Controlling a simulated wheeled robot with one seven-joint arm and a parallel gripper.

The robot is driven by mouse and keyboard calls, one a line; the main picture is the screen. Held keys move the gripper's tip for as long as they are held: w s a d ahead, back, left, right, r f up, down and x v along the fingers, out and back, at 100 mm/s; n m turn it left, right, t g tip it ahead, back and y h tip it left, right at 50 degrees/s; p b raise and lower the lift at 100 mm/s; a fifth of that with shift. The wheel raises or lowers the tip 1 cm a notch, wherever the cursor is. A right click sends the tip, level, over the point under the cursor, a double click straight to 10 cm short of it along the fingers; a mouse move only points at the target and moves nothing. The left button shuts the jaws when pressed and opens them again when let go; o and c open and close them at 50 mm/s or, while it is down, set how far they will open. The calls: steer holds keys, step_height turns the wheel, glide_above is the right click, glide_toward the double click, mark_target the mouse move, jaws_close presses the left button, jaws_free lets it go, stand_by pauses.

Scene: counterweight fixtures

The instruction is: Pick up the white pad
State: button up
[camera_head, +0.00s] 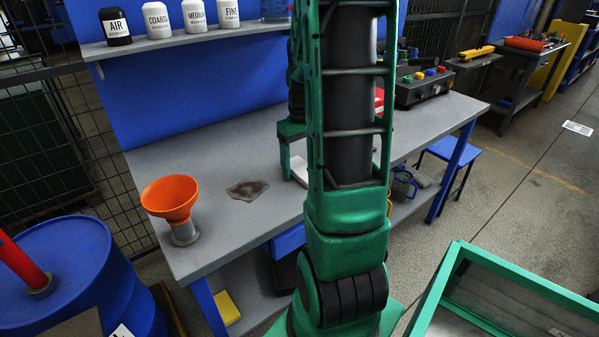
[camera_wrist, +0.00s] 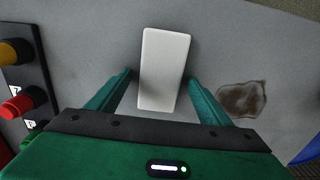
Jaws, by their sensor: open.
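The white pad (camera_wrist: 164,70) is a pale rectangular block lying on the grey workbench top. In the wrist view it sits between the two green fingers of my gripper (camera_wrist: 160,82), with a gap on each side. My gripper is open and holds nothing. In the head view only a part of the white pad (camera_head: 300,169) shows beside my gripper (camera_head: 291,172); my green arm hides the rest.
A dark stain (camera_head: 247,190) and an orange funnel (camera_head: 170,198) are to the left on the workbench (camera_head: 215,155). A control box with coloured buttons (camera_head: 424,88) is at the right end. A shelf (camera_head: 180,41) with labelled bottles is behind.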

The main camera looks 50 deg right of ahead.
mark_target(299, 168)
steer(key=c, duration=1.2)
steer(key=shift+r, duration=0.45)
steer(key=r, duration=0.3)
steer(key=shift+a+r, duration=1.45)
steer(key=shift+a, duration=0.75)
steer(key=shift+a+r, duration=1.1)
steer(key=shift+a, duration=0.75)
steer(key=shift+a+r, duration=1.05)
steer(key=shift+a, duration=0.75)
